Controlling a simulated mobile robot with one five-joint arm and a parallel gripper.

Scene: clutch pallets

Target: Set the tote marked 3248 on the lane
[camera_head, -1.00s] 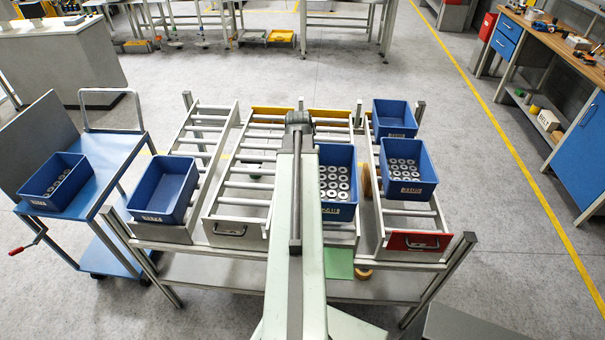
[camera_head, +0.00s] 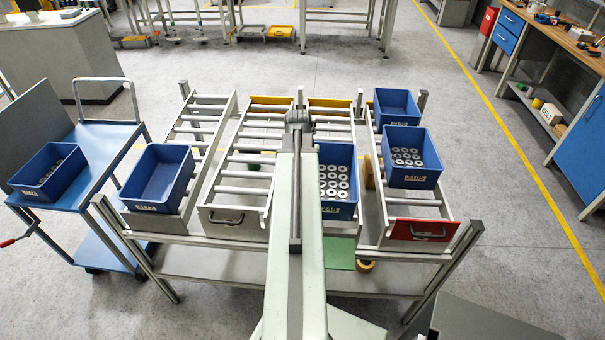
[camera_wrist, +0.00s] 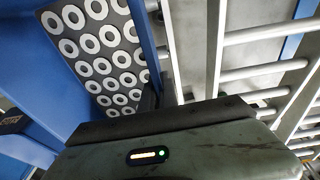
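Several blue totes show in the head view; their labels are too small to read, so I cannot tell which is 3248. One with metal rings (camera_head: 337,180) sits right of my arm, partly hidden by it. Another with rings (camera_head: 412,160) and an empty one (camera_head: 397,108) stand on the right roller lane (camera_head: 415,211). An empty tote (camera_head: 158,177) is at the near end of the left lane (camera_head: 197,125). My gripper's body (camera_wrist: 170,150) fills the bottom of the wrist view, beside a tote of rings (camera_wrist: 147,45); its fingers do not show.
The wide middle lane (camera_head: 232,215) has bare rollers. Metal posts stand at the rack corners. A workbench (camera_head: 560,40) is at far right; the floor between is clear.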

